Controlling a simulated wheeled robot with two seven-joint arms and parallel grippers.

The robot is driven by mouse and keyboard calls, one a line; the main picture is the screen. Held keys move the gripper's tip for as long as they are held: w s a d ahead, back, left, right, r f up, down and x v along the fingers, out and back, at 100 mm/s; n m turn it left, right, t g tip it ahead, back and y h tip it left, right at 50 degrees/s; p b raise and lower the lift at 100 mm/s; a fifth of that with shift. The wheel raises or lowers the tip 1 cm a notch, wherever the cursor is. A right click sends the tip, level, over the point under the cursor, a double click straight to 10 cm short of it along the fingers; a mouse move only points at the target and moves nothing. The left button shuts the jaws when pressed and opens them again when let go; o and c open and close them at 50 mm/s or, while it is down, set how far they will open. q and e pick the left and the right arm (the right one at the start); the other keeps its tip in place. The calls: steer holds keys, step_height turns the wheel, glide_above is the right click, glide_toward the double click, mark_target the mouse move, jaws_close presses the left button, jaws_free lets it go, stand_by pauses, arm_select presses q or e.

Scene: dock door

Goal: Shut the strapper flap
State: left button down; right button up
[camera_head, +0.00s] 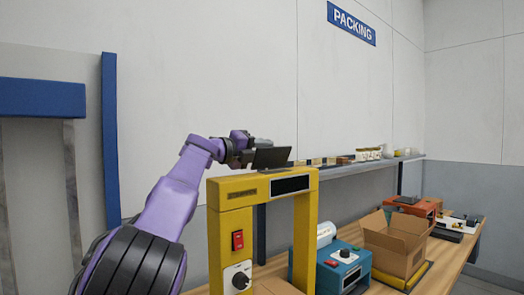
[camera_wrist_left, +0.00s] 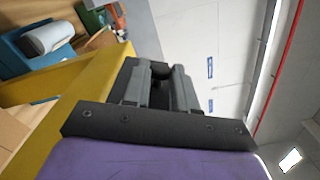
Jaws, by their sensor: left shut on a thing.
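The yellow strapper (camera_head: 262,184) is an arch-shaped machine with a red switch and a dial on its left post. Its dark flap (camera_head: 271,157) stands up from the top, tilted, not lying flat. My left gripper (camera_head: 246,156) reaches in from the left and is shut on the flap at its left side. In the left wrist view the two grey fingers (camera_wrist_left: 162,88) show close up, with dark material at their tips; the exact contact is hard to make out. The strapper's yellow top (camera_wrist_left: 75,95) runs beside them. My right gripper is not in view.
A teal machine (camera_head: 342,267) with a white roll stands right of the strapper. An open cardboard box (camera_head: 396,243) and an orange machine (camera_head: 415,206) stand farther along the wooden bench (camera_head: 470,240). A shelf (camera_head: 345,165) with small items runs along the wall behind.

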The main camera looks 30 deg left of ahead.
mark_target(253, 167)
arm_select(q)
steer(key=c, duration=0.9)
jaws_free()
steer(key=b+v, duration=0.2)
steer(key=v, duration=0.1)
steer(key=shift+a+f, duration=0.1)
steer(key=shift+f, duration=0.25)
steer(key=b+v, duration=0.3)
steer(key=v, duration=0.4)
steer(key=shift+r, duration=0.15)
steer(key=shift+s+r, duration=0.1)
steer(key=shift+s, duration=0.1)
